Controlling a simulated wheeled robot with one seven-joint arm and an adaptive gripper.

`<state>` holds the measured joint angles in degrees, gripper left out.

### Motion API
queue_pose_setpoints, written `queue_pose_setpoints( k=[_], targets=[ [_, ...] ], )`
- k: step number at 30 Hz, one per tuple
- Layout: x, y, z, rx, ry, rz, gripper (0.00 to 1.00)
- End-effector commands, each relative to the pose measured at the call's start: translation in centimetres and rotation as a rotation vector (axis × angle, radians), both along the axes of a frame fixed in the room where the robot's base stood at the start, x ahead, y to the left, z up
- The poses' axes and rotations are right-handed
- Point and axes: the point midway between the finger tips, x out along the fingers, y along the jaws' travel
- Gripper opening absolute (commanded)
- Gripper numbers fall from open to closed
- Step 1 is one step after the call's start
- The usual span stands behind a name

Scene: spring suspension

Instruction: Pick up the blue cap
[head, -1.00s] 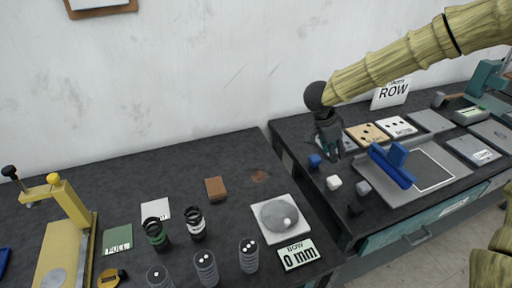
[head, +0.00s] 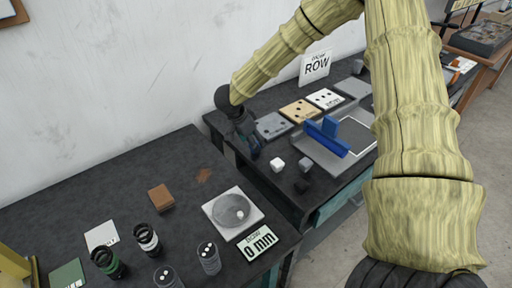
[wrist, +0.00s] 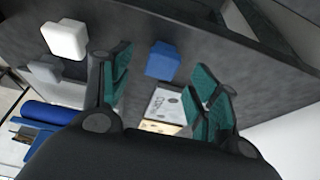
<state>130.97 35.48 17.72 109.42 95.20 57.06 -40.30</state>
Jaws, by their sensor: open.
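The blue cap (wrist: 162,62) is a small blue block on the dark bench top. In the wrist view it lies between and just beyond the two teal-padded fingers of my gripper (wrist: 160,72), with a gap on each side. In the head view my gripper (head: 251,148) points down at the left part of the right bench. It covers most of the cap there, so the cap is hard to make out. My gripper is open and holds nothing. I cannot tell its exact height above the cap.
A white block (head: 277,165) and a black block (head: 302,186) stand close by on the right bench. Marked tiles (head: 299,110) lie behind. A scale (head: 222,222) stands on the left bench.

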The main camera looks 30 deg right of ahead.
Motion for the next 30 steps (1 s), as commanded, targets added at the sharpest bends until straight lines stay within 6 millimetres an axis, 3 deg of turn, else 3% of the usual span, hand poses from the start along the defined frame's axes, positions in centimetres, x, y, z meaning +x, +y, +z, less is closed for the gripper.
queue_pose_setpoints(
  k=[9, 20, 28, 30],
  targets=[
    [0.1, -1.5, -3.0, -0.001, 0.002, -0.004, 0.61],
    [0.2, -1.7, -3.5, 0.0, 0.001, -0.004, 0.61],
    [0.2, -1.7, -3.5, 0.0, 0.001, -0.004, 0.12],
    [0.2, -1.7, -3.5, -0.001, 0.001, -0.004, 0.11]
  ],
)
